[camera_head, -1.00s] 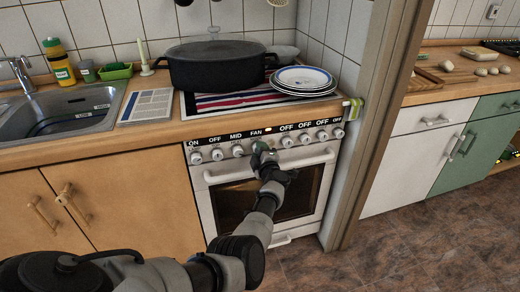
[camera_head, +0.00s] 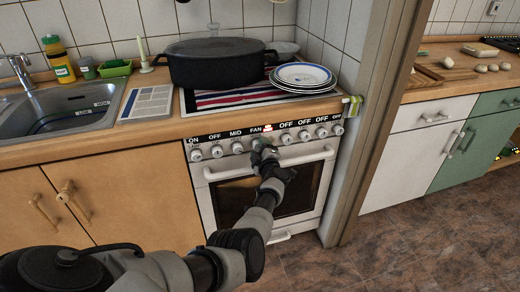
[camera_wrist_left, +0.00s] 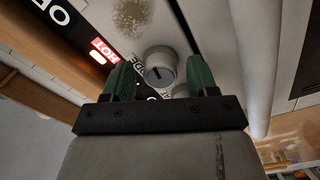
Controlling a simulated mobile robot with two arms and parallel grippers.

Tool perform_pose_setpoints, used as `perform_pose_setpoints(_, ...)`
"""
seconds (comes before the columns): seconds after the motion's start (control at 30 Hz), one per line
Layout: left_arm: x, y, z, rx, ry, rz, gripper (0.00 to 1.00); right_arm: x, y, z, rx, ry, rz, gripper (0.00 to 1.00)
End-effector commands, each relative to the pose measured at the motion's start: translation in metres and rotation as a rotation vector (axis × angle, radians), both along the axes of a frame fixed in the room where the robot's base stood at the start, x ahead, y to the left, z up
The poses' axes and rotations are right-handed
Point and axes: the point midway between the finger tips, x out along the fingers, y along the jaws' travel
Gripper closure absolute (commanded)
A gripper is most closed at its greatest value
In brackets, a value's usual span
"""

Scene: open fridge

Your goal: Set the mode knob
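The oven's control panel (camera_head: 226,146) carries a row of light round knobs with printed labels above. The mode knob (camera_wrist_left: 160,66) shows in the left wrist view, a round grey knob with a dark pointer line and a partly covered "MODE" label beside it. My left gripper (camera_wrist_left: 162,75) has its two green fingers apart, with the knob seen between and just beyond their tips. I cannot tell whether either finger touches it. In the head view my left gripper (camera_head: 264,148) is at the panel below the "FAN" label and hides the knob there. My right gripper is in neither view.
A red "HOT" sign (camera_head: 267,127) is lit on the panel. The oven door handle (camera_head: 225,173) runs just below the knobs. A black pot (camera_head: 215,65) and stacked plates (camera_head: 302,76) stand above. A door frame (camera_head: 375,120) is to the right.

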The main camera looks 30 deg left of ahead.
Motion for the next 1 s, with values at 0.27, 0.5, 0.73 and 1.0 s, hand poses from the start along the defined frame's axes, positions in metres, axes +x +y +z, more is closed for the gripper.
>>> perform_pose_setpoints(0.27,0.000,0.000,0.000,-0.001,-0.002,0.001,0.37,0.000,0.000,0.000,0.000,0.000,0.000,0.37)
perform_pose_setpoints(0.5,-0.014,-0.017,0.005,-0.002,0.002,-0.001,0.37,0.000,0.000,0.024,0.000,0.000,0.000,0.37)
perform_pose_setpoints(0.73,-0.045,-0.053,0.005,-0.003,0.003,-0.001,0.37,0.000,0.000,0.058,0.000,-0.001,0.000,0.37)
perform_pose_setpoints(1.0,-0.067,-0.079,0.002,-0.002,0.000,-0.001,0.37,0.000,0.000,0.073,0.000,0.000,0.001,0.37)
